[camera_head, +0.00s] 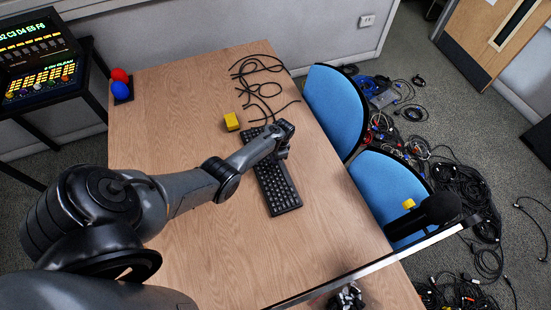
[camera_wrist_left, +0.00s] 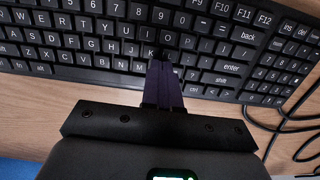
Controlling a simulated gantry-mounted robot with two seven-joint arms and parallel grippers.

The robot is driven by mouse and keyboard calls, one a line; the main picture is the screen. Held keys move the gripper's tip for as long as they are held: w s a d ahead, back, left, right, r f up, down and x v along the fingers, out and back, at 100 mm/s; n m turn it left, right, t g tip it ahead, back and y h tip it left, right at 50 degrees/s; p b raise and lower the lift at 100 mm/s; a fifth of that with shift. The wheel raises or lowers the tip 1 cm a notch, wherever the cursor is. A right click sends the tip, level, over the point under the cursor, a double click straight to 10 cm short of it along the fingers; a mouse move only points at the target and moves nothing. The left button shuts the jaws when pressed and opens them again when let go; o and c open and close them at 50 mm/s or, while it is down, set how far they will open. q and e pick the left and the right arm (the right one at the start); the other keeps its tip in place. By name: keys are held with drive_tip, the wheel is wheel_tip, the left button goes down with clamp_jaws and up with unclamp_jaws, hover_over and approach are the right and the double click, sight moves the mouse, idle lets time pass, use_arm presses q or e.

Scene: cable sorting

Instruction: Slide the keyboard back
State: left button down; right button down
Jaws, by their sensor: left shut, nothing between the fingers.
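The black keyboard (camera_head: 278,190) lies on the wooden table, its long side running from front to back near the right edge. My left gripper (camera_head: 283,152) reaches over it from the left and hides part of its far half. In the left wrist view the keyboard (camera_wrist_left: 60,52) fills the upper part, with its letter keys and enter key readable. A dark piece that looks like my right gripper (camera_head: 347,297) is cut off at the bottom edge.
A yellow block (camera_head: 232,122) sits left of the keyboard's far end. Loose black cables (camera_head: 260,80) lie behind it. Red and blue balls (camera_head: 120,83) stand at the far left corner. Blue chairs (camera_head: 335,105) line the right edge. The table's left side is clear.

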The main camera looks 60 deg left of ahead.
use_arm(q)
drive_tip(key=shift+s+d+f, duration=0.25)
drive_tip(key=shift+d+f, duration=0.1)
drive_tip(key=shift+f, duration=0.05)
drive_tip(key=shift+w+d+r+p, duration=0.1)
drive_tip(key=shift+d+r+p, duration=0.05)
drive_tip(key=shift+r+p, duration=0.55)
drive_tip(key=shift+d, duration=0.2)
drive_tip(key=shift+f, duration=0.1)
drive_tip(key=shift+a, duration=0.3)
drive_tip(key=shift+w+a, duration=0.1)
drive_tip(key=shift+w, duration=0.3)
drive_tip(key=w+b, duration=0.3)
drive_tip(key=w+d+b, duration=0.1)
drive_tip(key=w+b, duration=0.5)
drive_tip(key=shift+w+d+f, duration=0.1)
drive_tip(key=shift+w+d, duration=0.15)
drive_tip(key=shift+d, duration=0.15)
drive_tip(key=shift+w+d+r+b, duration=0.15)
drive_tip(key=shift+w+r+b, duration=0.1)
drive_tip(key=shift+w+b, duration=0.65)
